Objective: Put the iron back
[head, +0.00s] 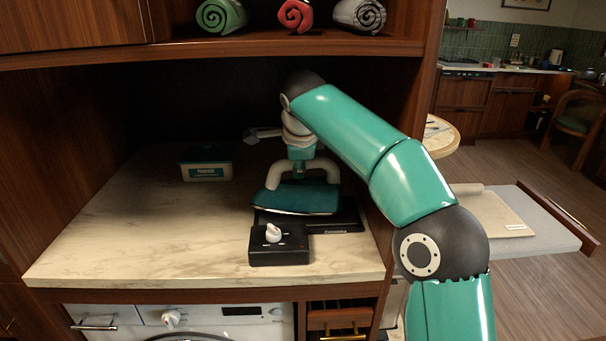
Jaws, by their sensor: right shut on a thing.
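The iron (297,198) has a teal body and a pale handle. It is on the counter toward the right, at or just above a black flat base (345,222); I cannot tell whether it touches. My right arm reaches in from the right, and my right gripper (300,172) points down and is shut on the iron's handle. The fingertips are partly hidden at the handle. A black box with a white knob (279,248) is at the front of the base. My left gripper is not in view.
A teal box (206,163) stands at the back left of the marble counter (130,225). The counter's left and front left are clear. A wooden shelf with rolled towels (295,16) hangs above, and a wooden side panel (408,80) bounds the right. A white appliance (200,318) is below.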

